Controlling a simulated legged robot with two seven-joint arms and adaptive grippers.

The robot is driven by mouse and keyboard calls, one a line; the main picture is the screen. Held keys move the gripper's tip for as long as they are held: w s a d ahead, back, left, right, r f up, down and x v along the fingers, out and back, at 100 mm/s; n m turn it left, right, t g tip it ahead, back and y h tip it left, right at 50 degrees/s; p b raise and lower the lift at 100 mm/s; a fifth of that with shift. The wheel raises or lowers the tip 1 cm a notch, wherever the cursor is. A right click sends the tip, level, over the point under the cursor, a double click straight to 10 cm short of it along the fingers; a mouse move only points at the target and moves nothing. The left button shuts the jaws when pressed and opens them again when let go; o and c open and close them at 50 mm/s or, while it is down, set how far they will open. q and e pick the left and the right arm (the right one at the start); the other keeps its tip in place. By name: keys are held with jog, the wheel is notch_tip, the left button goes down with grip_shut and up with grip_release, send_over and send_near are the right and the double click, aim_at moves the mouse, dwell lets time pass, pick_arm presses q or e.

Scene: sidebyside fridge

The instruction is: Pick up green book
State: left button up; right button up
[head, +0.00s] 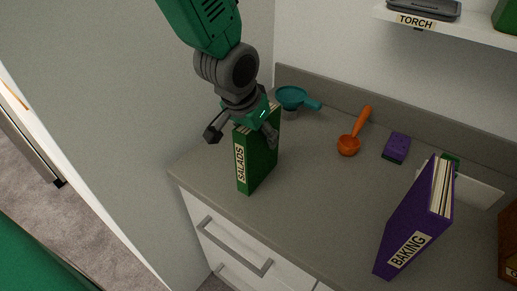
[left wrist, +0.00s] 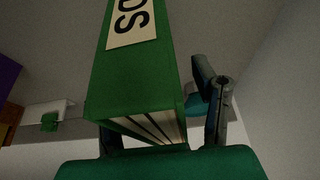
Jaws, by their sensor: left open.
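The green book (head: 259,163), labelled SALADS on its spine, stands upright on the grey counter near its left end. My left gripper (head: 242,132) is open at the top of the book, with one finger off to the left of the spine and the other by the right cover. In the left wrist view the book (left wrist: 140,75) fills the middle, its page edges facing the camera. One finger (left wrist: 218,105) shows to its right with a gap; the other is mostly hidden by the book. My right gripper is not in view.
A purple BAKING book (head: 412,225) stands at the right. A teal scoop (head: 292,97), an orange scoop (head: 349,145) and a purple sponge (head: 396,147) lie behind. A wall (head: 120,110) borders the counter's left; a shelf (head: 455,28) hangs upper right.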

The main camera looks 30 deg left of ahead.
pick_arm(q)
jog(key=shift+d+f, duration=0.1)
jog(key=shift+f, duration=0.2)
dwell(0.4)
jog(key=shift+w, duration=0.1)
grip_shut()
